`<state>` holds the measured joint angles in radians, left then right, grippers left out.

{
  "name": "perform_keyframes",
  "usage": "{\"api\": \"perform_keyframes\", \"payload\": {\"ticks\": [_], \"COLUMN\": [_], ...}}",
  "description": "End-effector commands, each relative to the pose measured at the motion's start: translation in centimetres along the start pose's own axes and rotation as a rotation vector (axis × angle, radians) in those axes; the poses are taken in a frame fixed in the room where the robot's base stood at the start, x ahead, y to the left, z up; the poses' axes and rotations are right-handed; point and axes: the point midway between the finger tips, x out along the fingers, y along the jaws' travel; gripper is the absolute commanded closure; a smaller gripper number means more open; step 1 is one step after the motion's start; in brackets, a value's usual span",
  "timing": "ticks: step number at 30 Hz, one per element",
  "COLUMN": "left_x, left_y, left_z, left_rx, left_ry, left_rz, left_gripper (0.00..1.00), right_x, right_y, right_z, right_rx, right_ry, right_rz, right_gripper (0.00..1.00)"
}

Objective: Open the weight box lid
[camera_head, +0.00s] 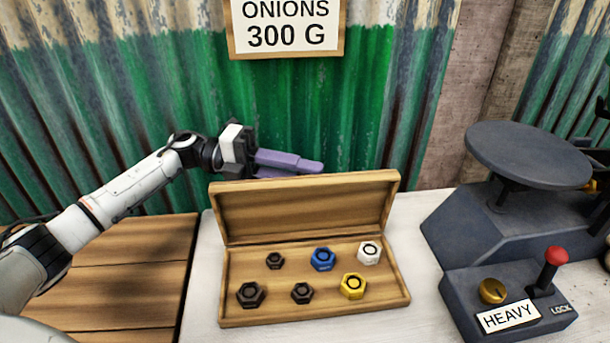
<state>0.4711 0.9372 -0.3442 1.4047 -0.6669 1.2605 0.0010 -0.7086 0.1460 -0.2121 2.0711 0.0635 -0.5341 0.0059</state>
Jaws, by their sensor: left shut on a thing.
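The wooden weight box (314,316) stands on the pale table with its lid (305,208) raised, standing up along the back edge. The inside is in plain view. It holds several hex weights: dark ones, a blue one (323,259), a white one (369,253) and a yellow one (353,286). My left gripper (300,164), with purple fingers, reaches in from the left at the lid's top edge. It is shut on the lid; the exact contact is partly hidden behind the lid. My right gripper is out of view.
A dark balance with a round pan (528,154) stands at the right. In front of it is a control box (508,304) with a brass knob, a red-topped lever and a HEAVY label. A sign reading ONIONS 300 G (285,27) hangs on the green corrugated wall behind.

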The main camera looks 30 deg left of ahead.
Motion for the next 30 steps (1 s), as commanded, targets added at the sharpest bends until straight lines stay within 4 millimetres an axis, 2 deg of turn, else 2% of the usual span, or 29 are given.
{"api": "perform_keyframes", "payload": {"ticks": [3, 4, 7, 15, 19, 23, 30], "left_x": [0.0, 0.0, 0.0, 0.0, -0.8, -2.8, -7.6], "left_y": [0.0, 0.0, 0.0, 0.0, 0.1, 0.1, 0.1], "left_z": [-0.1, -0.1, -0.1, -0.1, 0.0, 0.0, 0.0], "left_rx": [0.000, 0.000, 0.000, 0.001, 0.001, 0.000, 0.000], "left_ry": [0.001, 0.001, 0.001, 0.001, 0.000, -0.003, -0.002], "left_rz": [0.000, 0.000, 0.000, 0.001, 0.003, 0.004, 0.002], "left_gripper": [1.00, 0.79, 0.63, 0.63, 0.63, 0.63, 0.63], "right_x": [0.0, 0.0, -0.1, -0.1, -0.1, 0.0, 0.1], "right_y": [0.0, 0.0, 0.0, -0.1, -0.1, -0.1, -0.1], "right_z": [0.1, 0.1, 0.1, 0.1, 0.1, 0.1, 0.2], "right_rx": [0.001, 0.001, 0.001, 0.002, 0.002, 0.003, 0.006], "right_ry": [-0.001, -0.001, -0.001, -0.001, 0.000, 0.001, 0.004], "right_rz": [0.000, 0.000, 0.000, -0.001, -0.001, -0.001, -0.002], "right_gripper": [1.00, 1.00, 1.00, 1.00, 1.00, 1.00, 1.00]}}
